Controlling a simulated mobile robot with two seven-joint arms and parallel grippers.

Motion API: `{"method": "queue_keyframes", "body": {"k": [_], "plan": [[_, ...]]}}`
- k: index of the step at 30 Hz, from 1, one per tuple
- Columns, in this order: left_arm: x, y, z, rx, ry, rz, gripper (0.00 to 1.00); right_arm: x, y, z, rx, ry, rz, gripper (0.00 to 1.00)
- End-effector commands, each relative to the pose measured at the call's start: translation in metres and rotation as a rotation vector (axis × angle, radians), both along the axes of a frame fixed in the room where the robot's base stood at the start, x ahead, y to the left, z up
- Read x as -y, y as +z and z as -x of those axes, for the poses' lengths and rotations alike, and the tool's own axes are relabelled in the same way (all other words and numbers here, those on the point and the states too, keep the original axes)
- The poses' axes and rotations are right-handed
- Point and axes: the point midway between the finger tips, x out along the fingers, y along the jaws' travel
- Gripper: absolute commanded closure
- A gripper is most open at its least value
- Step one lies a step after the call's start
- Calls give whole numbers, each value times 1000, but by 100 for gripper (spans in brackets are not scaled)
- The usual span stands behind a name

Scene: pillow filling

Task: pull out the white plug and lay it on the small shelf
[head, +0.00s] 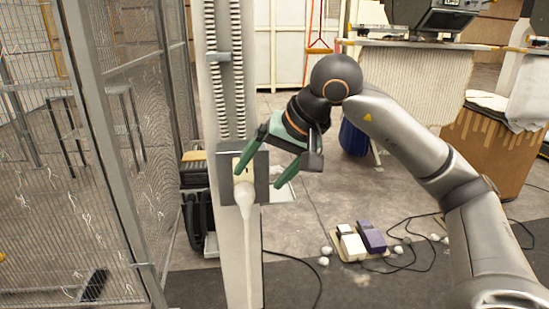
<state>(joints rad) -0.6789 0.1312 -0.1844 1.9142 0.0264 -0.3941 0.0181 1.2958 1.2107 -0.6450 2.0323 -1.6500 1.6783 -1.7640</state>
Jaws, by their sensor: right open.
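A white, rounded knob-like piece (244,192), which looks like the white plug, sits at the upper end of a pale tapered tube (249,255). I cannot tell where the plug ends and the tube begins. Behind it, a small dark grey plate (262,188) on the pale upright column looks like the small shelf. My right gripper (258,179), with green fingers, is open and empty. Its left fingertip appears close to the plate, just above the white knob; its right fingertip is to the knob's right. I cannot tell if either touches. My left gripper is not in view.
A wire-mesh fence (140,150) stands left of the column (222,90). A board with white and purple boxes (372,237) lies on the floor at right, among cables and white tufts. A counter (410,85) and a brown crate (485,145) stand at the back right.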

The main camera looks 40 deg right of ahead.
Motion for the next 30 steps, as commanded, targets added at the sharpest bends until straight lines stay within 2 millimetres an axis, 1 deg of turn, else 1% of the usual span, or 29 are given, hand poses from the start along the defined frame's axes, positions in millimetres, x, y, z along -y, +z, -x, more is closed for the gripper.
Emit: {"method": "queue_keyframes", "body": {"k": [1,3,6,10,15,24,30], "plan": [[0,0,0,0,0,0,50,-2,-10,-6,-5,1,0,13],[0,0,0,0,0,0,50,-4,-21,-13,-4,1,0,13],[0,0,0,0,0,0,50,-7,-34,-22,-4,0,-1,13],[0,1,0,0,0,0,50,-10,-47,-31,-2,1,-2,13],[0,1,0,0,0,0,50,-11,-56,-37,-2,0,-1,13],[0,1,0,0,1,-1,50,-12,-57,-38,0,0,-2,13],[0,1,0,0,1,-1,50,-12,-57,-38,0,0,-2,36]]}}
